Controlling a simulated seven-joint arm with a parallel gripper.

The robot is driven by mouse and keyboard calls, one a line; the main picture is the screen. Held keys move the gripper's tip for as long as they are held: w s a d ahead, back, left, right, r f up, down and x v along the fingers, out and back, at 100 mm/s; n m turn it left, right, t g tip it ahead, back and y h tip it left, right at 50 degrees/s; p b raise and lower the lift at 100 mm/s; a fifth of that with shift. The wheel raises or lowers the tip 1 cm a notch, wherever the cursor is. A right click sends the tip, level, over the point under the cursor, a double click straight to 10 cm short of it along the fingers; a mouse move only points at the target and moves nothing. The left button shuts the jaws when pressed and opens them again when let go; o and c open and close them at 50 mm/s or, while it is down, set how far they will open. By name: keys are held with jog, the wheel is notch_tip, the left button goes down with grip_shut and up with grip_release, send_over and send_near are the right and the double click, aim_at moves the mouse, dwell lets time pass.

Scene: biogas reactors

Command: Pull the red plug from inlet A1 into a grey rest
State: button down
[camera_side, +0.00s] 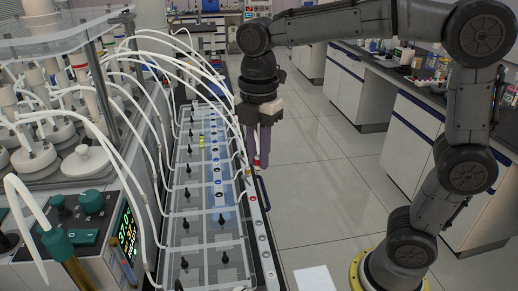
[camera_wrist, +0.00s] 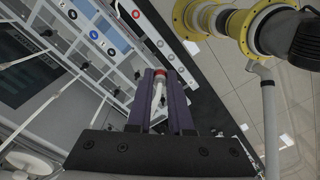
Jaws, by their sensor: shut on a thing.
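My gripper (camera_wrist: 160,76) is shut on the red plug (camera_wrist: 160,71), which has a white stem between the two dark purple fingers. In the side view my gripper (camera_side: 262,166) points down at the right edge of the reactor row, and the plug (camera_side: 256,161) shows as a small red spot by the fingers. A ring-marked panel (camera_wrist: 122,32) lies beyond the fingertips in the wrist view, with blue, black, red and pale rings. I cannot tell which ring is inlet A1, which is a grey rest, or whether the plug touches the panel.
The clear-topped reactor row (camera_side: 205,190) carries several black valves and white tubes. A control box with a green display (camera_side: 85,235) and white-capped vessels (camera_side: 85,160) stand at the left.

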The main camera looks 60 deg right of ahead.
jog(key=shift+f, duration=7.2)
jog(key=shift+f, duration=1.05)
jog(key=c, duration=0.7)
grip_release()
jog(key=shift+c, duration=0.2)
notch_tip(320, 180, up, 14)
jog(key=shift+f, duration=0.1)
